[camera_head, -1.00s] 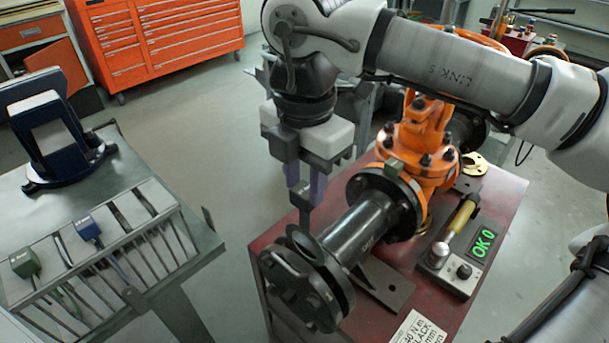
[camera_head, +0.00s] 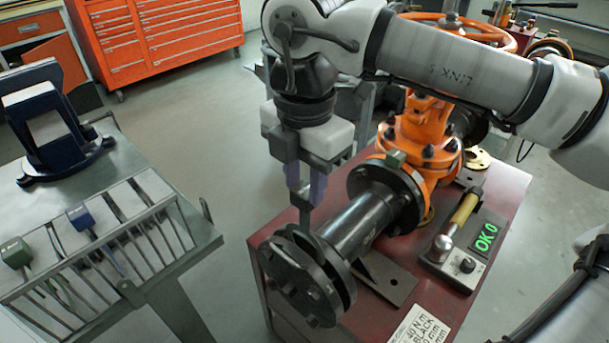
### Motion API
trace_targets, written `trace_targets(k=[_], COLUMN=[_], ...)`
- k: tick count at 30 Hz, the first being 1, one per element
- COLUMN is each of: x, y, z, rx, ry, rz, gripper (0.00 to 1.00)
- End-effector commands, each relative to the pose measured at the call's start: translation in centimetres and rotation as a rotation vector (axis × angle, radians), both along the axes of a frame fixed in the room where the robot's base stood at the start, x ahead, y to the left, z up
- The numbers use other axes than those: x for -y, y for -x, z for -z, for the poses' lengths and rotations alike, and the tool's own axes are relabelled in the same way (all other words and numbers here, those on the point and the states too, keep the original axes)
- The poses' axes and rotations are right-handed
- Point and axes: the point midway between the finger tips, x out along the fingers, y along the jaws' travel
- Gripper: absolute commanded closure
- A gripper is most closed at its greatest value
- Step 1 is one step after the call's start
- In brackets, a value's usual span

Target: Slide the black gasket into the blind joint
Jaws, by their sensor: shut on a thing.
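My gripper (camera_head: 305,200) points down above the blind joint, its purple-grey fingers shut on the upper end of the black gasket's dark tab (camera_head: 304,219). The tab runs down to the top of the blind joint (camera_head: 291,284), at the near end of the black pipe. The gasket's ring is mostly hidden, low at the gap between the blind flange and the pipe flange (camera_head: 345,281). I cannot tell how deep it sits or whether it touches either flange face.
An orange gate valve (camera_head: 420,135) stands behind the pipe on the red bench (camera_head: 505,215). At left, a rack (camera_head: 155,235) holds green (camera_head: 15,252) and blue (camera_head: 80,216) tagged pieces.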

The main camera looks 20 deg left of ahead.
Motion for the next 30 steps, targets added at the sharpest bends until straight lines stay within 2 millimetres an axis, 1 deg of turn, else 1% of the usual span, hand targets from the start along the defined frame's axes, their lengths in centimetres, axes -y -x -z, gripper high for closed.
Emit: trace_targets(k=[30], x=[0.0], y=[0.0], z=[2.7], rx=[0.0], ry=[0.0], rz=[0.0], gripper=[1.0])
